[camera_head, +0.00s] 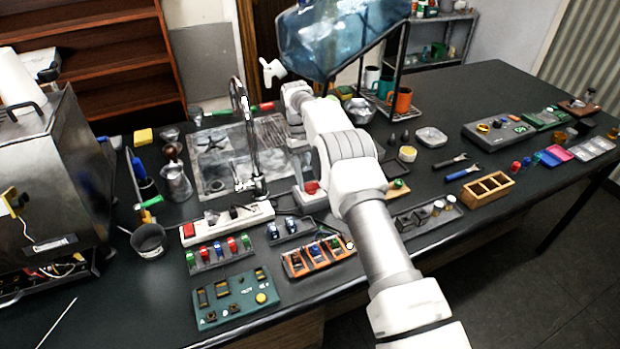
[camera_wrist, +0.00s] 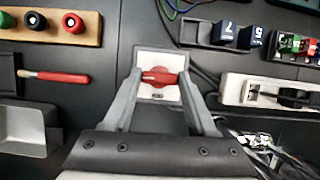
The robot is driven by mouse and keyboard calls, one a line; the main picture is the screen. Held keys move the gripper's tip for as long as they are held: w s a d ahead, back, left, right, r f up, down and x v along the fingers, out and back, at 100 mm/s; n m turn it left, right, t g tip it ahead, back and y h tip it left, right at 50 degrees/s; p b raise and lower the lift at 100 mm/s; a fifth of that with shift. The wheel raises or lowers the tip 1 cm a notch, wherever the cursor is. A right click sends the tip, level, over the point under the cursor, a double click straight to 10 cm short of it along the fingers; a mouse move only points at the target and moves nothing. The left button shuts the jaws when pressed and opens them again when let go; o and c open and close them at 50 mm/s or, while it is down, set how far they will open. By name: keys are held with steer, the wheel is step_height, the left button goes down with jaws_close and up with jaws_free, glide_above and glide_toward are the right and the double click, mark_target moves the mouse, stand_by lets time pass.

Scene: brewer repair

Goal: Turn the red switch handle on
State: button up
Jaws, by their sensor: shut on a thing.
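The red switch handle (camera_wrist: 158,77) sits on a white square plate (camera_wrist: 157,57) in the wrist view. It lies roughly crosswise in that picture. My gripper (camera_wrist: 160,78) has one finger at each end of the handle and is shut on it. In the head view the red handle (camera_head: 311,187) shows small on the counter, right of the faucet, with my gripper (camera_head: 306,178) down at it. My arm hides part of the area around the switch. Any on or off marking is too small to read.
A white power strip (camera_head: 228,221) lies close to the switch. Blue numbered blocks (camera_wrist: 237,33), a red-handled brush (camera_wrist: 57,76) and a wooden knob block (camera_wrist: 50,25) surround it. The faucet (camera_head: 246,140) rises to the left. An orange tray (camera_head: 318,257) lies in front.

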stand_by(0.4)
steer(key=o, duration=1.4)
steer(key=shift+c, duration=0.2)
steer(key=shift+r, duration=0.1)
steer(key=r, duration=0.3)
steer(key=r+b, duration=0.1)
steer(key=shift+d+r, duration=0.15)
steer(key=shift+d, duration=0.15)
steer(key=s+d+r+b, duration=0.2)
steer(key=s+d+r, duration=0.2)
steer(key=d, duration=0.6)
step_height(320, 180, up, 3)
steer(key=shift+d+f, duration=0.2)
